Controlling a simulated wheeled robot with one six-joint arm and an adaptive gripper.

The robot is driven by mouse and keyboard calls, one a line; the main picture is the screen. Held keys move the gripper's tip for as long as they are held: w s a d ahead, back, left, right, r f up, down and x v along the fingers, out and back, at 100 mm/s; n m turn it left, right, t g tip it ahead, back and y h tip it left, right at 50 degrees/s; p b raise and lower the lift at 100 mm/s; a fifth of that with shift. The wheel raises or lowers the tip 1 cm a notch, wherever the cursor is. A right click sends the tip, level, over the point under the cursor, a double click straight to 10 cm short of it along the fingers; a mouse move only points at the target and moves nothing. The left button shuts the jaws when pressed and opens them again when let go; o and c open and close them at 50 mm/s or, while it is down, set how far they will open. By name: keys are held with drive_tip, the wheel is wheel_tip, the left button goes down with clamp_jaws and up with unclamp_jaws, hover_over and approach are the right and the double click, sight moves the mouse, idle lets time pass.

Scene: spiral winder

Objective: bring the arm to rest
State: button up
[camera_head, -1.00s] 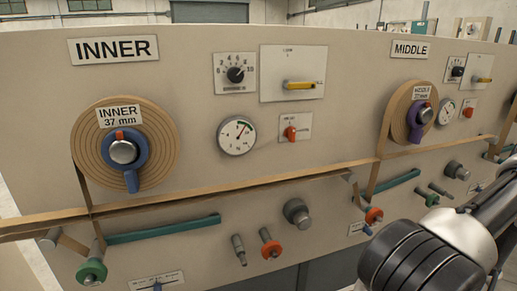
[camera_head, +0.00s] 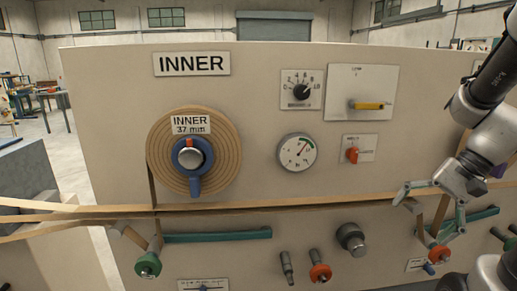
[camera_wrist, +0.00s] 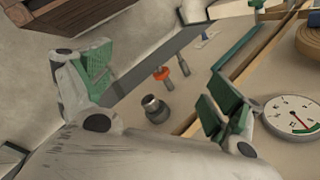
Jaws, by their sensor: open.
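My gripper (camera_head: 428,216) is at the right of the head view, in front of the panel near the strip line. Its fingers are spread with nothing between them. In the wrist view my gripper (camera_wrist: 165,92) shows two green-padded fingers wide apart, with the panel's grey knob and red-collared knob visible beyond the gap. My arm comes in from the upper right of the head view. I cannot tell exactly how far the fingers are from the panel.
The INNER panel (camera_head: 110,110) carries a brown coil (camera_head: 224,158), a gauge (camera_head: 297,152), a yellow-handled switch (camera_head: 367,105) and a red switch (camera_head: 352,155). A grey knob (camera_head: 351,238) and a green knob (camera_head: 148,264) stick out below the strip (camera_head: 290,203).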

drive_tip(key=s+r+n+t+h, duration=0.4)
drive_tip(key=s+r+n+h, duration=0.1)
drive_tip(key=r+n, duration=0.3)
drive_tip(key=shift+d+h, duration=0.35)
drive_tip(key=shift+h, duration=0.25)
idle(0.4)
